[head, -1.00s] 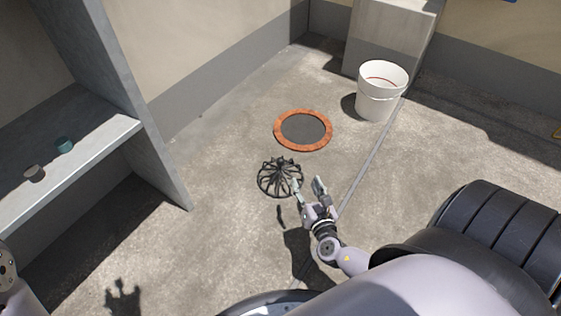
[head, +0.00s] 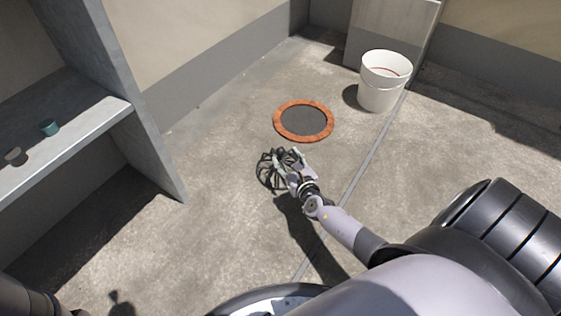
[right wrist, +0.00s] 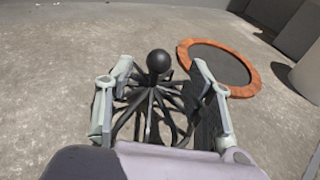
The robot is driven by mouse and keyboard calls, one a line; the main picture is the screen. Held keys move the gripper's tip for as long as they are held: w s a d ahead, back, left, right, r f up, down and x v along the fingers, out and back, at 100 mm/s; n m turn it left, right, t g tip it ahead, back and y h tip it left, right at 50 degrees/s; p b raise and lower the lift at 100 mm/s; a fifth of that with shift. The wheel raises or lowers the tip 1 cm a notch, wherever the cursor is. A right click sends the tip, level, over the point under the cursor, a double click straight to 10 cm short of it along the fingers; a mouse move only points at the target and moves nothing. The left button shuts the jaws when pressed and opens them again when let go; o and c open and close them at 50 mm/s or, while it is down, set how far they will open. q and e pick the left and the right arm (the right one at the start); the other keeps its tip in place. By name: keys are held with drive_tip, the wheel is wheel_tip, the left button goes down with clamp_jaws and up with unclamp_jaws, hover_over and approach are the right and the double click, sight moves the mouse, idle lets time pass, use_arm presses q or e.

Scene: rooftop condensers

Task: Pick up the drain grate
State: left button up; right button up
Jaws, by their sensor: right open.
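The drain grate (head: 267,172) is a black dome of curved bars on the concrete floor, partly hidden behind my right gripper in the head view. In the right wrist view the grate (right wrist: 150,98) has a round black knob on top and lies between the fingers. My right gripper (head: 288,160) is open, with one finger on each side of the grate's top; I cannot tell whether they touch it. In the right wrist view the open fingers (right wrist: 160,80) frame the knob. My left gripper does not show in the head view; only part of my left arm shows at the lower left.
A round dark disc with an orange-red rim (head: 281,132) lies on the floor just beyond the grate. A white bucket (head: 381,92) stands farther back right.

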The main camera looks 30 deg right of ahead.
sight(282, 155)
drive_tip(key=b+x, duration=0.3)
drive_tip(key=x, duration=0.1)
drive_tip(key=shift+w+f, duration=0.25)
drive_tip(key=shift+w+d, duration=0.1)
drive_tip(key=shift+w, duration=0.3)
drive_tip(key=shift+r, duration=0.1)
drive_tip(key=shift+c, duration=0.6)
clamp_jaws()
drive_tip(key=shift+r, duration=0.1)
